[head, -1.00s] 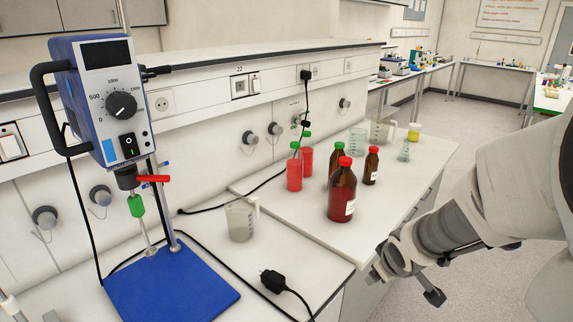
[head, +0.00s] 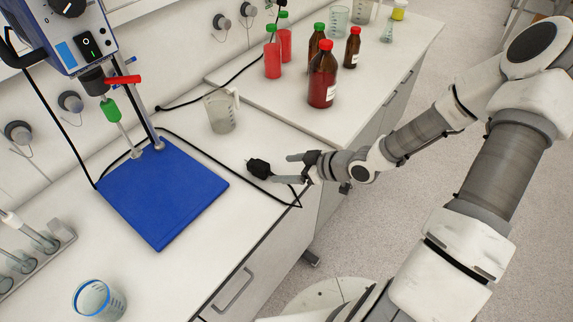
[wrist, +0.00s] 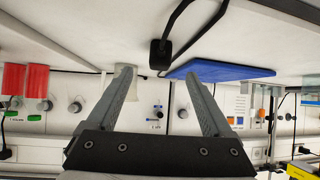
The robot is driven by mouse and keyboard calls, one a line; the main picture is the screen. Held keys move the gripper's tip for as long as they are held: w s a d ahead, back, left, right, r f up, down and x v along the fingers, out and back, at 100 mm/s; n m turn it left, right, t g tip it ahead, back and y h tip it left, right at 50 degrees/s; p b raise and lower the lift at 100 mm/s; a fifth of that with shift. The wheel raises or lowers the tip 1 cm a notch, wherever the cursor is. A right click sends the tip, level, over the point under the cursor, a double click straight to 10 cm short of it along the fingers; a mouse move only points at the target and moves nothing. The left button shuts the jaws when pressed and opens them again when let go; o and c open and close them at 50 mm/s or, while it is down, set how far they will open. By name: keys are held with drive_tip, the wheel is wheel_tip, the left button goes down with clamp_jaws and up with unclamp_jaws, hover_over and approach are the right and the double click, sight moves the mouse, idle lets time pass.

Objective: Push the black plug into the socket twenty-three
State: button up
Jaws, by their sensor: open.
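The black plug (head: 259,168) lies on the white bench near its front edge, right of the blue stand base, with its cable running to the right. My gripper (head: 282,168) is open and empty just right of the plug, its fingers pointing at it. In the wrist view the plug (wrist: 160,52) shows between and beyond the two spread fingertips (wrist: 158,75); I see no contact. Socket twenty-three cannot be made out: the socket strip is outside the head view, and wall fittings in the wrist view are too small to read.
The blue stand base (head: 160,192) and a beaker (head: 221,112) stand near the plug. Brown bottles (head: 322,78) and red bottles (head: 272,55) stand on the farther bench. A blue-rimmed beaker (head: 97,300) is at the lower left. Bench around the plug is mostly clear.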

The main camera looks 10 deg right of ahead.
sight(268, 171)
drive_tip(key=b+x, duration=0.6)
drive_tip(key=x, duration=0.1)
drive_tip(key=shift+f, duration=0.3)
drive_tip(key=shift+b+x, duration=0.65)
drive_tip(key=shift+x, duration=0.15)
drive_tip(key=shift+a+r, duration=0.1)
drive_tip(key=shift+r, duration=0.05)
drive_tip(key=shift+c, duration=0.2)
clamp_jaws()
drive_tip(key=shift+r, duration=0.1)
wheel_tip(268, 171, up, 5)
drive_tip(key=p, duration=0.5)
